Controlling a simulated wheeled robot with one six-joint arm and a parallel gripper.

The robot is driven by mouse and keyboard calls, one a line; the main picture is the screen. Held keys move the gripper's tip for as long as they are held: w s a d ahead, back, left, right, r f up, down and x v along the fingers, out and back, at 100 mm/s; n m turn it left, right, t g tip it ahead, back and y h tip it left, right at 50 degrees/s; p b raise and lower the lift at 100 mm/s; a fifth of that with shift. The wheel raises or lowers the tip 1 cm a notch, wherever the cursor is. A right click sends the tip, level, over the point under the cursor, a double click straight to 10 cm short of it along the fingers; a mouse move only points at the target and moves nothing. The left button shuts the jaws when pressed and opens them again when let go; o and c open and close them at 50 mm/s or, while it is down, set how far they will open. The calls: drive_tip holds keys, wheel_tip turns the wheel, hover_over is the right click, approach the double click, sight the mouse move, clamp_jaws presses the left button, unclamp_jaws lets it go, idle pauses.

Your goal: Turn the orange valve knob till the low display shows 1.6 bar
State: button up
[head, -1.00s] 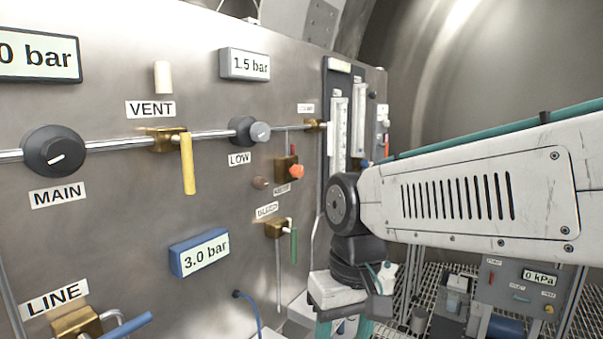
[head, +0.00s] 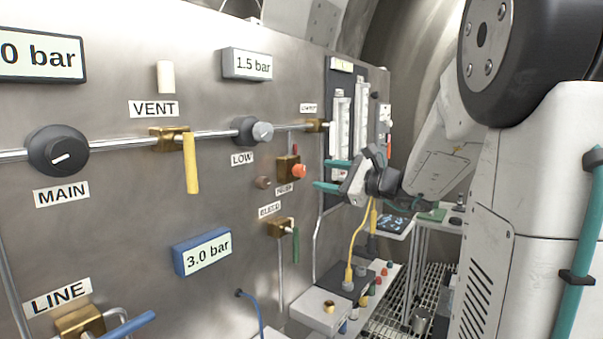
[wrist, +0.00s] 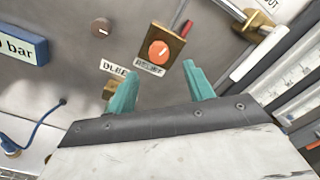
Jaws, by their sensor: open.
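The orange valve knob (head: 299,171) sits on a brass block on the steel panel, above a label that seems to read RELIEF. It also shows in the wrist view (wrist: 159,50), beyond the fingertips. The low display (head: 247,65) above the LOW knob (head: 254,131) reads 1.5 bar. My gripper (head: 327,174) is open, with its teal fingers pointing at the panel just right of the orange knob. In the wrist view, my gripper (wrist: 160,80) has its two fingers apart with nothing between them. The fingers appear clear of the knob.
A yellow VENT handle (head: 191,163) and black MAIN knob (head: 58,151) are at left. A green-handled BLEED valve (head: 295,244) is below the orange knob. A blue-framed display (head: 202,250) reads 3.0 bar. Glass tube gauges (head: 340,130) stand right of the knob.

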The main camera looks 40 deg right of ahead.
sight(304, 171)
drive_tip(key=x, duration=0.7)
drive_tip(key=c, duration=1)
